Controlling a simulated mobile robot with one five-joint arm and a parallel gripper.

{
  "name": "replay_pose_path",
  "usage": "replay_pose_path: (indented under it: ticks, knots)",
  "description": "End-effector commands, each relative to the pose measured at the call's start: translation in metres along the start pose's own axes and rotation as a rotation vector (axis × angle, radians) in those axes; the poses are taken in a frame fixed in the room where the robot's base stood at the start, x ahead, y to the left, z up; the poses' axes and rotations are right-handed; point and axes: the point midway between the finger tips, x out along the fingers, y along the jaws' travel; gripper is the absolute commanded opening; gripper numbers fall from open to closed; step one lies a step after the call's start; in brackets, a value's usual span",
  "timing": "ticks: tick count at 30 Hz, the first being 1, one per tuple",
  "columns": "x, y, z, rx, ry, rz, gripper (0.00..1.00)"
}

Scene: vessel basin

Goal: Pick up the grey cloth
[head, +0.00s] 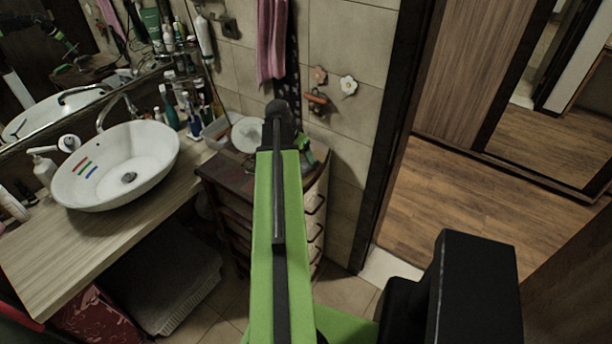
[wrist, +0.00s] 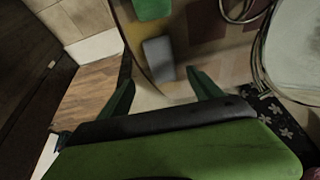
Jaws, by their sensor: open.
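A small grey, flat rectangular piece that looks like the grey cloth (wrist: 158,62) lies on a brown patterned top in the wrist view. My gripper (wrist: 163,88) is open, with its two green fingers spread. The cloth lies just beyond the fingertips, roughly in line with the gap between them. I cannot tell how high the fingers are above the top. In the head view my arm covers part of the drawer unit (head: 232,178), and I cannot make out the cloth there.
A green item (wrist: 153,8) lies beyond the cloth. A pale round basin or bowl (wrist: 297,50) is at the right. In the head view a white washbasin (head: 120,165) stands on the wooden counter (head: 80,240), bottles behind it. The doorway floor (head: 450,210) at right is clear.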

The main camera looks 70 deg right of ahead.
Motion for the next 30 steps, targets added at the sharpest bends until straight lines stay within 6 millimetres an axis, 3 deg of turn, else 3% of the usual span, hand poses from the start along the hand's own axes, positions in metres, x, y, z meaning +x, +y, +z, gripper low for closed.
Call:
replay_pose_path:
  ticks: [1, 2, 10, 19, 26, 30]
  knots:
    - [0.021, -0.001, 0.003, 0.000, 0.000, 0.000, 0.75]
    - [0.025, -0.001, 0.003, 0.000, 0.000, 0.000, 0.75]
    - [0.032, 0.000, 0.000, 0.001, 0.000, 0.000, 0.75]
    - [0.081, -0.003, -0.002, 0.000, 0.000, 0.001, 0.75]
    - [0.079, -0.002, -0.004, 0.000, 0.000, 0.000, 0.75]
    - [0.079, -0.002, -0.004, 0.000, 0.000, 0.000, 0.59]
